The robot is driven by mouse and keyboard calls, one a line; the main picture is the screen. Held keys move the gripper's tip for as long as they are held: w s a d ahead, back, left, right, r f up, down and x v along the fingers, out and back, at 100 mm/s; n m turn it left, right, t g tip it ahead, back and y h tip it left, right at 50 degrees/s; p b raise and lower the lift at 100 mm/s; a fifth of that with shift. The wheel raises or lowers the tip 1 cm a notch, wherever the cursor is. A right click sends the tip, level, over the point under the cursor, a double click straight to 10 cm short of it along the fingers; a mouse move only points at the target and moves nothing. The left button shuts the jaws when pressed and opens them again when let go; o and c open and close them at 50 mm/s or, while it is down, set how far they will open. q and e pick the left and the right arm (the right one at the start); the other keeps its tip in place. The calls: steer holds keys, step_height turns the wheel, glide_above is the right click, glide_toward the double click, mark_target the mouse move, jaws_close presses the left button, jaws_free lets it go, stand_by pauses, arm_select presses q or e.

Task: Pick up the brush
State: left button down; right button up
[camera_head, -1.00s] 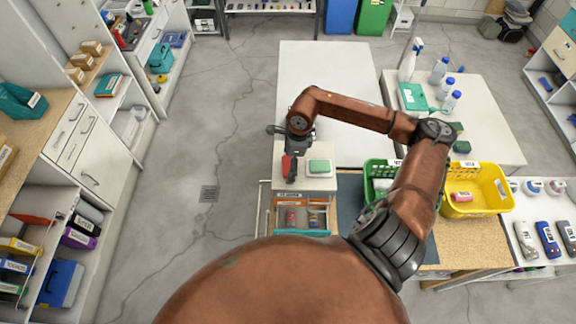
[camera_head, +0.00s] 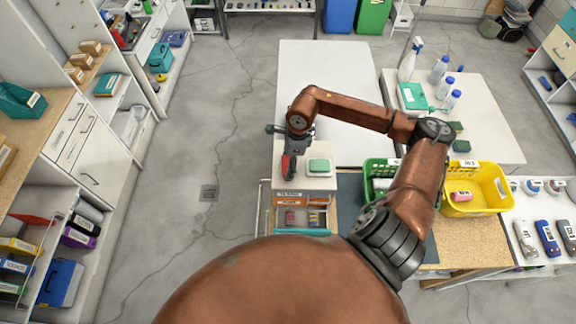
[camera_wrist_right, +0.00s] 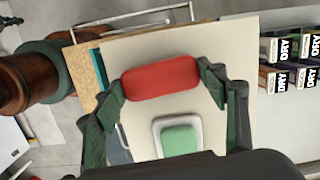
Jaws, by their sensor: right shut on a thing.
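The brush (camera_wrist_right: 160,78) shows as a red, rounded block between the fingertips of my right gripper (camera_wrist_right: 162,82) in the wrist view. Both dark green fingers press on its two ends. In the head view the right gripper (camera_head: 291,160) is over the left part of a small white-topped drawer unit (camera_head: 303,182), with the red brush under it. The brush's underside is hidden, and any gap below it cannot be told. My left gripper is not in view.
A green sponge in a white dish (camera_head: 319,166) stands right beside the gripper. A green basket (camera_head: 378,168) and a yellow basket (camera_head: 480,205) are to the right. A long white table (camera_head: 320,70) lies behind, mostly bare. An open drawer (camera_head: 302,218) is below the white top.

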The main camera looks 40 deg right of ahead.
steer(key=shift+r, duration=0.1)
steer(key=shift+r+b, duration=0.25)
steer(key=shift+b, duration=0.05)
step_height(320, 180, up, 2)
steer(key=shift+r+b, duration=0.1)
steer(key=shift+b, duration=0.6)
steer(key=s+a+r+b, duration=0.1)
steer(key=s+a+r, duration=0.2)
steer(key=s+r, duration=0.7)
steer(key=shift+s+a+b, duration=0.25)
steer(key=shift+s+b, duration=0.1)
steer(key=shift+s, duration=1.5)
steer(key=o, duration=0.6)
steer(key=c, duration=0.5)
